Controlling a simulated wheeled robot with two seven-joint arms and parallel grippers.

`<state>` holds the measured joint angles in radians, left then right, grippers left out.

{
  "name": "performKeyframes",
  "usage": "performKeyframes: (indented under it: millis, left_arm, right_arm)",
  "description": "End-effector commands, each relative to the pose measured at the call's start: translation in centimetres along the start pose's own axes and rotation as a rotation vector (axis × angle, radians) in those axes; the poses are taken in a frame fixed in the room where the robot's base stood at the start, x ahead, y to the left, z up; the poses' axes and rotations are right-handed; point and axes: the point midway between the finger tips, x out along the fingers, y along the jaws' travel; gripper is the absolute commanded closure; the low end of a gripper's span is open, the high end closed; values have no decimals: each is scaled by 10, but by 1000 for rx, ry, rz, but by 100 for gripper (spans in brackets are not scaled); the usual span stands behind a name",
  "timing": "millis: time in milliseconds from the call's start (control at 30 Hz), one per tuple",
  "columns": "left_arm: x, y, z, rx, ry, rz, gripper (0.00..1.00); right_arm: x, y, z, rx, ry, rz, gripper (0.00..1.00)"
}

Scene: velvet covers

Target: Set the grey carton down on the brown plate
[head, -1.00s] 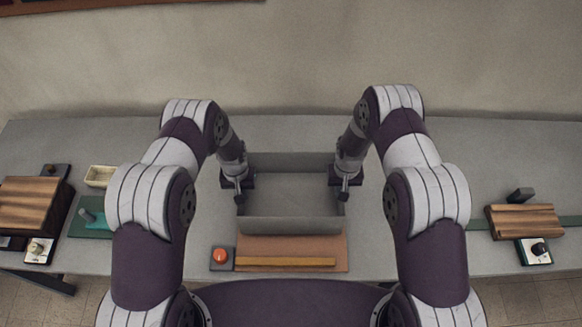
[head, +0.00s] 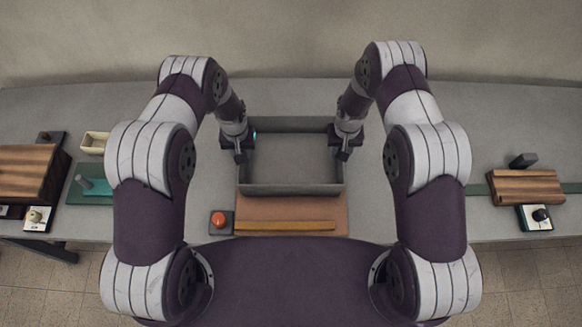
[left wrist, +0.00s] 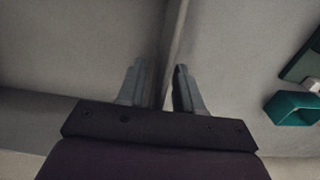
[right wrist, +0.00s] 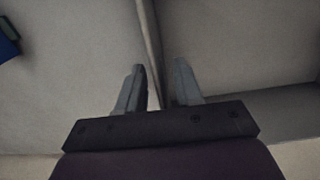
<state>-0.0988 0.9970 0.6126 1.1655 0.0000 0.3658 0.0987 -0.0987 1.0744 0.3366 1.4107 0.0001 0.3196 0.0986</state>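The grey carton (head: 292,190) is an open, empty box in the middle of the table in the head view. My left gripper (head: 238,150) is shut on its left wall, which shows between the fingers in the left wrist view (left wrist: 172,45). My right gripper (head: 345,148) is shut on its right wall, also seen in the right wrist view (right wrist: 150,35). The brown plate (head: 290,211) lies just in front of the carton, with a yellow-brown bar (head: 285,226) along its near side. The carton looks level; its underside and any gap below are hidden.
A red button on a dark base (head: 221,222) stands left of the plate. On the left are a wooden-topped block (head: 30,172), a cream tray (head: 96,142) and a green plate with a peg (head: 90,198). A ribbed wooden block (head: 526,186) is on the right. Table behind the carton is clear.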

Motion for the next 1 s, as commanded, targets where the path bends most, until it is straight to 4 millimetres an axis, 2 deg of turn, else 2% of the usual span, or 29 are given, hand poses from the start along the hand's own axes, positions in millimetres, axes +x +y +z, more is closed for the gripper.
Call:
performKeyframes:
  millis: [167,267,600,767,867,1000]
  left_arm:
    - [-1,0,0,0,0,0,65]
    - [-10,0,0,0,1,0,65]
    - [-95,0,0,0,3,1,65]
    - [-116,0,1,0,1,0,65]
    - [-121,-1,1,0,1,0,65]
    - [-121,-1,1,0,0,0,65]
  right_arm:
    - [0,0,0,0,0,0,65]
    - [0,0,0,0,0,0,65]
    - [0,0,0,0,0,0,65]
    - [0,0,0,0,0,0,65]
    - [-9,0,-1,0,2,0,65]
    - [-42,0,-1,0,5,0,65]
